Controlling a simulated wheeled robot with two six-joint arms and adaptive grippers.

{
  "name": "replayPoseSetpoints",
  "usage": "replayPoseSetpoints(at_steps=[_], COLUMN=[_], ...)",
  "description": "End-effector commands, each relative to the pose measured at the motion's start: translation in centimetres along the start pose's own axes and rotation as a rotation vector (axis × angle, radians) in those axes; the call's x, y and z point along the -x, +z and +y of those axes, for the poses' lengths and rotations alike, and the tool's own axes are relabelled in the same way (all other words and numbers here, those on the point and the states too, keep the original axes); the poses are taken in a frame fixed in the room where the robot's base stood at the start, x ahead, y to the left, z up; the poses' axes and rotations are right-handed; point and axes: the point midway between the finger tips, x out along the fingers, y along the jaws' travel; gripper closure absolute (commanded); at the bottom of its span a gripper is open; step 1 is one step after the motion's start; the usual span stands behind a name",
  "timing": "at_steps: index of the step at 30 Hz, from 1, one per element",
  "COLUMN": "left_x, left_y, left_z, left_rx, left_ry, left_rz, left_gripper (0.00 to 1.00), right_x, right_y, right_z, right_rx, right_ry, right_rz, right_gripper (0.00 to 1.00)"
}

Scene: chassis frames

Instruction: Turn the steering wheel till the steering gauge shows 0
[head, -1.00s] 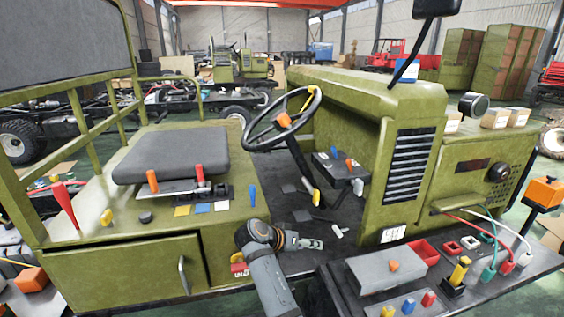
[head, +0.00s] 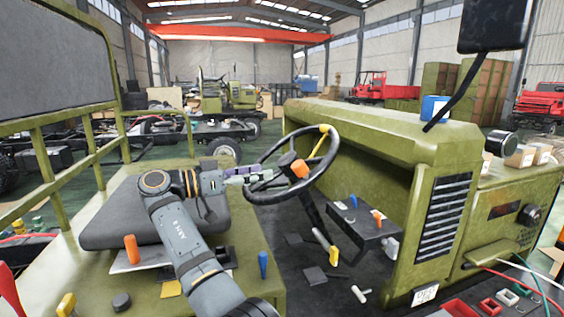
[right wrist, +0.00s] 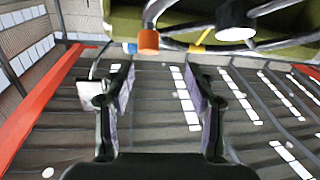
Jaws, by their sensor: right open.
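The steering wheel (head: 334,152) has a black rim, an orange hub cap (head: 299,169) and a yellow knob (head: 324,129) at the upper right of its rim. Wheel parts, with an orange piece and a yellow piece (right wrist: 203,37), show along the top there. I cannot make out a steering gauge reading. My left gripper is out of view.
The grey seat (head: 105,228) lies under my right forearm. A dark box (head: 355,222) with small coloured levers stands right of the wheel column. The green hood (head: 390,140) is behind the wheel, and a mirror (head: 492,25) on a stalk rises at the right.

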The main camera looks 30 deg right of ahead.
Motion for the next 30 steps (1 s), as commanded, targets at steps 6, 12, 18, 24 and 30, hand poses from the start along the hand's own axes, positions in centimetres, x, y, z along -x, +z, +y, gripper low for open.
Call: replayPoseSetpoints(at_steps=[6, 12, 18, 24, 30], left_x=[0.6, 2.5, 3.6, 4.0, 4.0], left_y=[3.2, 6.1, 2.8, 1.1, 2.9], left_z=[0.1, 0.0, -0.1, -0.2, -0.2], left_rx=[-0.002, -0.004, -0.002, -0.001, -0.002], left_ry=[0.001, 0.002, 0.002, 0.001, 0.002], left_rz=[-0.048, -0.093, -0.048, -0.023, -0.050], left_gripper=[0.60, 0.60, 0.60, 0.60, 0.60], right_x=[-0.8, -4.9, -8.7, -10.4, -10.5], right_y=[-0.1, -0.4, -0.4, -0.1, 0.0], right_z=[0.0, 0.1, 0.1, 0.0, 0.0], right_rx=[0.000, 0.000, 0.000, 0.000, 0.000], right_ry=[0.002, 0.004, 0.003, 0.000, -0.001], right_rz=[-0.001, -0.001, 0.000, -0.001, -0.001], right_gripper=[0.44, 0.44, 0.44, 0.44, 0.44])
